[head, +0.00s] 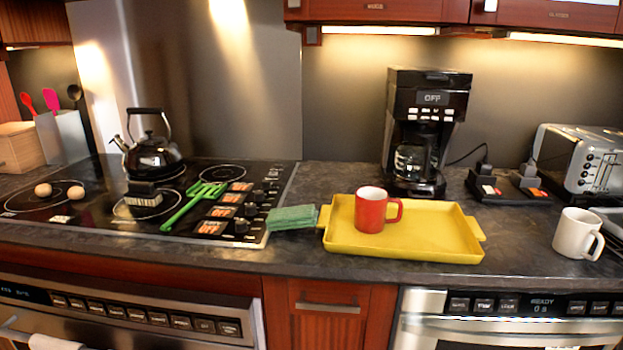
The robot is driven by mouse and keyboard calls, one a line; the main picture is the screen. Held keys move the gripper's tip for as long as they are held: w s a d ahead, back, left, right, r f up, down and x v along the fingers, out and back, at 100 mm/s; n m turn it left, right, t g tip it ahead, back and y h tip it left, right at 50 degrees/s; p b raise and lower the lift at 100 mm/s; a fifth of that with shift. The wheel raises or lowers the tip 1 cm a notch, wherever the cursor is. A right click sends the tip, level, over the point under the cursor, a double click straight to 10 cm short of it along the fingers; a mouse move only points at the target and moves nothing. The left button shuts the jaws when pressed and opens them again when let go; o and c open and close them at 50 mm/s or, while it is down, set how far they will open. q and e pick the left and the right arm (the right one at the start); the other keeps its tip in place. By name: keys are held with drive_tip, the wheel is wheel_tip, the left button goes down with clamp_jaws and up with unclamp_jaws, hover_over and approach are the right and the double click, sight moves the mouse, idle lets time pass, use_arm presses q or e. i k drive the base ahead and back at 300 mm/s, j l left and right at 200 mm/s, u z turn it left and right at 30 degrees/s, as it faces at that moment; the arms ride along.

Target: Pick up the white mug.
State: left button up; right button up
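The white mug (575,234) stands upright on the dark countertop at the right, near the front edge. Its handle points to the right and toward the front. Nothing is touching or holding it. Neither of my grippers shows in the head view.
A yellow tray (348,241) holding a red mug (371,209) lies left of the white mug. A toaster (580,158) stands behind it, and power adapters (486,186) sit back left. A coffee maker (427,130) is behind the tray. Counter between tray and white mug is clear.

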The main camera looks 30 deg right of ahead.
sight(578, 231)
drive_tip(key=z, duration=2.5)
drive_tip(key=i+l, duration=0.2)
drive_tip(key=l, duration=0.2)
drive_tip(key=i+l, duration=0.2)
drive_tip(key=l, duration=0.15)
drive_tip(key=i+l, duration=0.2)
drive_tip(key=l, duration=0.2)
